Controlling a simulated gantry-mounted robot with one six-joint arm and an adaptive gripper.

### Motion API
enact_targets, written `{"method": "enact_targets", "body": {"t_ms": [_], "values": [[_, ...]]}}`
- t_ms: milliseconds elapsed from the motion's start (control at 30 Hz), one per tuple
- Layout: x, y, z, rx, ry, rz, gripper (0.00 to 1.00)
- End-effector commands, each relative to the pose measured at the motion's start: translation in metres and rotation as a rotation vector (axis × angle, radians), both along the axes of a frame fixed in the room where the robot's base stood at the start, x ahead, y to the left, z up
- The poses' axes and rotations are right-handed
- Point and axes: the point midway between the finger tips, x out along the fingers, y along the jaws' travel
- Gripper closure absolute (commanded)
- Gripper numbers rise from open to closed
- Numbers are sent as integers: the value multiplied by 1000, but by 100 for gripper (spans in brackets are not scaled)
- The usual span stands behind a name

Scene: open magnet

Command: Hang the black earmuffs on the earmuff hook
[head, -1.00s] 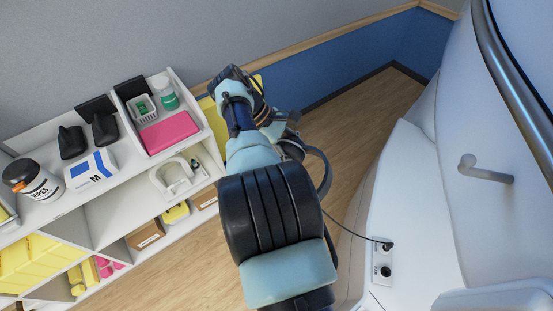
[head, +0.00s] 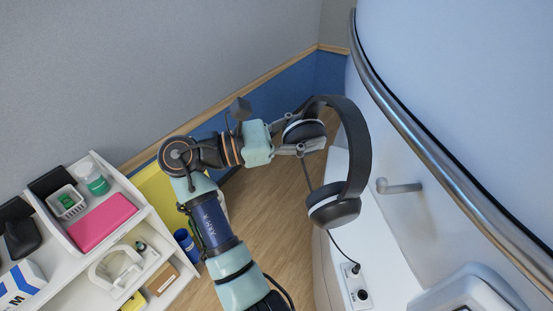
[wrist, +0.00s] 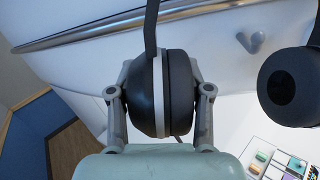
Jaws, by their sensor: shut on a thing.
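The black earmuffs (head: 357,150) are in my gripper (head: 302,137) in the head view, held by the upper ear cup, with the headband arching to the right and the other cup hanging below. In the wrist view, both fingers of my gripper (wrist: 163,95) press on the near cup of the earmuffs (wrist: 180,92); the other cup is at the right edge. A light grey hook (head: 398,187) sticks out of the white machine wall, right of and apart from the earmuffs. It also shows in the wrist view (wrist: 250,42). A cable hangs from the earmuffs to a socket.
A curved metal rail (head: 425,165) runs along the white machine above the hook. A socket panel (head: 357,285) is below the earmuffs. A white shelf (head: 165,235) with a pink box (head: 102,222) stands at the left. The floor between is clear.

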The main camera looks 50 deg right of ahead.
Motion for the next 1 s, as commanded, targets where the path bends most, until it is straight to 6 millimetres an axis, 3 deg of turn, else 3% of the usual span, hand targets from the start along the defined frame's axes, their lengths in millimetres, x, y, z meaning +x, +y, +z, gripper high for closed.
{"method": "enact_targets", "body": {"t_ms": [100,300,467,833,1000], "values": [[-14,1,28,-50,33,-67,100],[-32,6,62,-103,80,-180,100],[-31,7,27,-102,85,-179,100],[-31,6,-72,-101,84,-177,100],[-31,7,-81,-103,80,-178,100]]}}
